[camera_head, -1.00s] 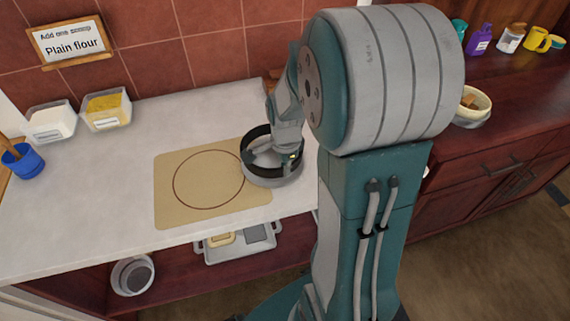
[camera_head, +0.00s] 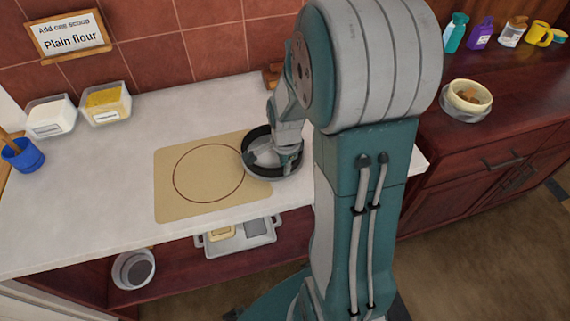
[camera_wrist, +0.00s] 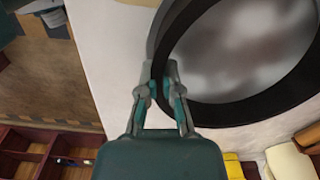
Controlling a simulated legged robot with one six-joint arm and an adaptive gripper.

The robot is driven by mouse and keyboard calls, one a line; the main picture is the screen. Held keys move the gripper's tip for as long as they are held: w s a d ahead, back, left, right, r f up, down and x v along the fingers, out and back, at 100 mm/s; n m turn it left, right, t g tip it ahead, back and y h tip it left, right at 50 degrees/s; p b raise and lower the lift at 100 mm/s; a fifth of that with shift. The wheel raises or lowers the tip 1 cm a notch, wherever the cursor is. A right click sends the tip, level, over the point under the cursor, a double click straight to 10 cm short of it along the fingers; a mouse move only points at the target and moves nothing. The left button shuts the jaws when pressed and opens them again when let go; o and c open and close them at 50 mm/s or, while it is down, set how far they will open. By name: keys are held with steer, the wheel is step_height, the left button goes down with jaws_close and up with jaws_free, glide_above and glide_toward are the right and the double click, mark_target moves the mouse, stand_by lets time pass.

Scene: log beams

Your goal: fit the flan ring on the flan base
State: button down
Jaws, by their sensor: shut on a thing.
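The flan ring (camera_head: 262,174) is a dark round band over the right edge of the tan mat. It also shows large in the wrist view (camera_wrist: 268,104). A shiny grey round surface, apparently the flan base (camera_wrist: 240,50), shows inside the ring; the head view shows it too (camera_head: 265,156). My gripper (camera_wrist: 164,80) is shut on the ring's wall, at the ring's right side in the head view (camera_head: 287,160). The ring looks about level. I cannot tell whether it rests on the base or is slightly above it.
The tan mat (camera_head: 180,205) with a drawn circle lies on the pale worktop (camera_head: 90,210). Two ingredient tubs (camera_head: 107,104) and a blue pot (camera_head: 22,156) stand at the left. A tray (camera_head: 240,242) sits on the shelf below. The worktop left of the mat is clear.

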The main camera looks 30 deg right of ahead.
steer(key=c, duration=0.7)
jaws_free()
steer(key=o, duration=0.6)
steer(key=shift+r, duration=4.9)
